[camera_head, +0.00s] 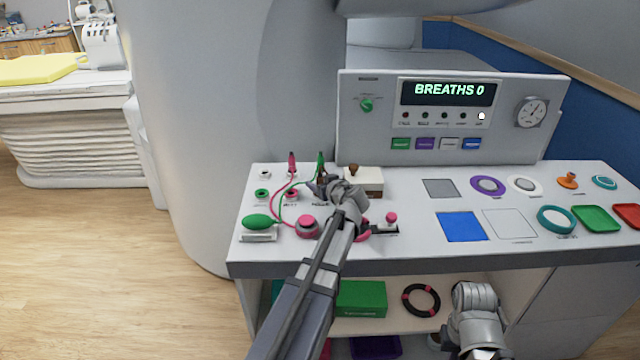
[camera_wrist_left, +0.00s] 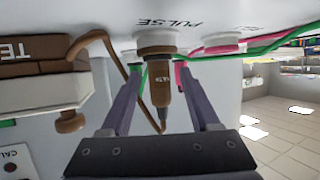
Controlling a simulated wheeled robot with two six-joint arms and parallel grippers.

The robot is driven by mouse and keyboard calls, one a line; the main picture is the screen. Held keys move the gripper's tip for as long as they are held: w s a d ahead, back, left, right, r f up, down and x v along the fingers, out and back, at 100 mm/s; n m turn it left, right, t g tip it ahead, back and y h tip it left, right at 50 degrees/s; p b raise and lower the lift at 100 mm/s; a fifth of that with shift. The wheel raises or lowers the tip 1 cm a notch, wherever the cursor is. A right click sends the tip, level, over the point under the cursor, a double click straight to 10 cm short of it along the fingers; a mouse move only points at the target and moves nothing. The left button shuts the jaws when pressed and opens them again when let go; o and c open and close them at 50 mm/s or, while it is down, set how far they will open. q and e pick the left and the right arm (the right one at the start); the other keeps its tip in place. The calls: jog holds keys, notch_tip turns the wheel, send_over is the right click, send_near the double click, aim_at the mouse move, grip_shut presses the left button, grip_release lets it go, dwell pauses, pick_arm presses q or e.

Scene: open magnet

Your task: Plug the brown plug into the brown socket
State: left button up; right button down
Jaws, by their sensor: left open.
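The brown plug (camera_wrist_left: 160,85) stands in line with the brown socket (camera_wrist_left: 157,46) marked PULSE in the left wrist view. Its wide end meets the socket's ring; I cannot tell how deep it sits. A brown cable runs from its narrow end to a box (camera_wrist_left: 45,85) with a brown knob. My left gripper (camera_wrist_left: 163,112) is open, with one finger on each side of the plug and gaps between. In the head view my left gripper (camera_head: 324,188) is over the left part of the console and hides the socket. My right arm shows at the bottom right, without visible fingers.
Green and pink plugs with cables stand close to the left gripper, the pink one (camera_head: 291,163) at its left. The box with the brown knob (camera_head: 364,181) stands just right. A green bulb (camera_head: 257,221) lies at front left. An upright panel (camera_head: 450,150) rises behind.

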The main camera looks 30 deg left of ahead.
pick_arm(q)
jog(key=p+v, duration=0.2)
jog(key=v, duration=0.5)
jog(key=shift+a+r+p, duration=0.1)
jog(key=shift+p, duration=0.25)
jog(key=shift+s+d+r, duration=0.15)
jog(key=shift+s+d, duration=0.1)
jog(key=shift+d, duration=0.2)
